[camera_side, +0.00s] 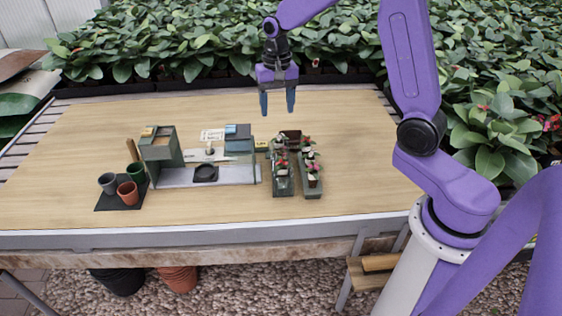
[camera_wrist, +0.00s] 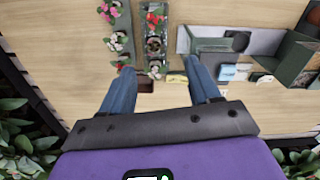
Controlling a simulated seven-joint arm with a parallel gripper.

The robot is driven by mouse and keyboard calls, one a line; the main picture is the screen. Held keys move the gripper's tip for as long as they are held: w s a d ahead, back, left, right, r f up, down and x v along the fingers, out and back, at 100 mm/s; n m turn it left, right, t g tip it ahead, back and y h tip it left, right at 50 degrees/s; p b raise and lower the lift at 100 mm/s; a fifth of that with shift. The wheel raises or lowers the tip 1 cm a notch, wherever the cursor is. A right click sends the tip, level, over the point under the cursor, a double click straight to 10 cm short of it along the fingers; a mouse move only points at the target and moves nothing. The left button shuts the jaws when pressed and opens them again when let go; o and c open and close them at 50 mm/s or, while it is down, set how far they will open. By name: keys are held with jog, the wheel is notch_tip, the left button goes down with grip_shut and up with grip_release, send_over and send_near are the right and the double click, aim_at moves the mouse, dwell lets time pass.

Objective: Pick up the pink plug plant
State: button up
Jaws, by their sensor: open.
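Two narrow green trays hold small potted plants right of the table's middle in the side view: a left tray (camera_side: 283,192) and a right tray (camera_side: 312,194). Their flowers look red, white and pink. In the wrist view, the pink-flowered plant (camera_wrist: 109,11) appears at the top left, partly cut off by the frame edge. White (camera_wrist: 118,42) and red flowers show near it. In the side view it seems to be at the right tray's front, though colours are hard to tell. My gripper (camera_side: 278,112) is open and empty, high above and behind the trays; its fingers (camera_wrist: 160,66) point down.
A green and grey bench unit (camera_side: 205,174) stands left of the trays. Several empty pots (camera_side: 127,192) sit on a dark mat at the left. A dark box (camera_side: 291,135) stands behind the trays. Dense foliage borders the back. The table's right side is clear.

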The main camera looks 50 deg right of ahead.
jog(key=w+d+f+m, duration=0.1)
jog(key=w+d+m, duration=0.1)
jog(key=d, duration=0.1)
send_near(281, 150)
notch_tip(281, 150, down, 10)
jog(key=shift+w+d+f, duration=0.1)
jog(key=shift+d+f, duration=0.05)
dwell(0.6)
jog(key=c, duration=1.1)
